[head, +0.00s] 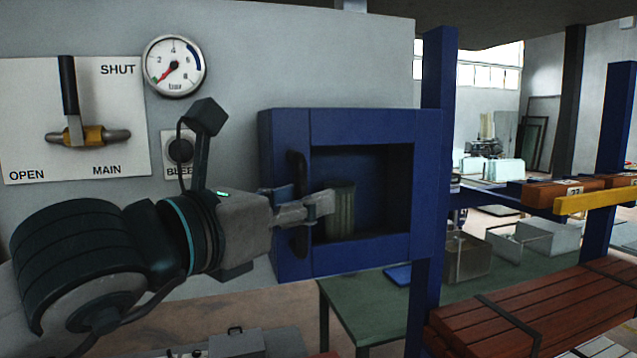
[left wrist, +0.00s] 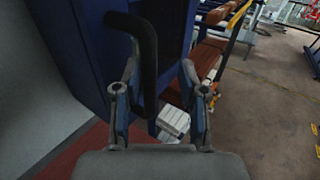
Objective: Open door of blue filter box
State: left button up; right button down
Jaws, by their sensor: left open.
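The blue filter box (head: 360,125) is on the grey wall panel, with a dark recess in its front. A ribbed grey-green cylinder (head: 341,210) stands in the recess. A black bar handle (head: 299,168) stands upright on the blue face left of the recess. I cannot tell how far the door stands open. My left gripper (head: 305,208) is at the handle's lower half. In the left wrist view my left gripper (left wrist: 162,100) is open, its fingers either side of the handle (left wrist: 149,60), which lies nearer the left finger. Contact cannot be made out. My right gripper is not in view.
A lever valve (head: 90,135), a gauge (head: 174,66) and a bleed knob (head: 180,150) are on the panel left of the box. A blue post (head: 436,90) stands close on its right. A green table (head: 365,310) is below, and reddish-brown beams (head: 540,310) lie at lower right.

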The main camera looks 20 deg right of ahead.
pick_arm(q)
jog(key=shift+w+d+r, duration=0.15)
jog(key=shift+w+d, duration=0.05)
jog(key=shift+w, duration=0.3)
jog(key=shift+w+a, duration=0.1)
jog(key=shift+w, duration=0.15)
jog(key=shift+w+a+p, duration=0.25)
jog(key=shift+a+p, duration=0.05)
jog(key=shift+a, duration=0.25)
jog(key=shift+d, duration=0.35)
jog(key=shift+c, duration=0.4)
jog(key=shift+d, duration=0.8)
grip_shut()
jog(key=shift+a, duration=0.15)
